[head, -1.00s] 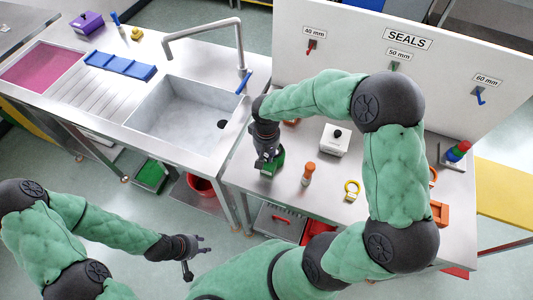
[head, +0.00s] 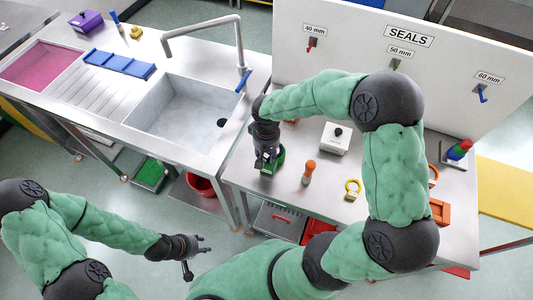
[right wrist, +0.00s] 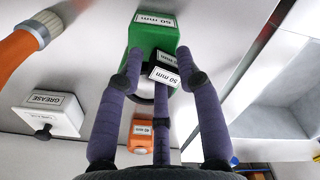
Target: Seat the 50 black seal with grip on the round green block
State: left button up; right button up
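The green block (right wrist: 150,38) with 50 mm labels stands on the steel table, and part of it shows in the head view (head: 280,157). The black seal (right wrist: 146,98) shows only as a dark curved edge between my right fingers, at the block's near side. A tilted white 50 mm tag (right wrist: 163,76) lies between the fingertips. My right gripper (head: 267,162) is at the block, its three purple fingers (right wrist: 158,62) around the tag; their grip on the seal is unclear. Whether the seal sits on the block is hidden. My left gripper (head: 198,256) is open and empty, away from the table.
An orange 40 mm block (right wrist: 140,133) shows in the wrist view. The sink (head: 185,112) is to the left; the SEALS board is behind.

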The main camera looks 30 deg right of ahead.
jog(key=shift+r, duration=0.1)
dwell(0.3)
jog(key=shift+r+p, duration=2.4)
jog(key=shift+r, duration=1.05)
jog(key=shift+f, duration=0.1)
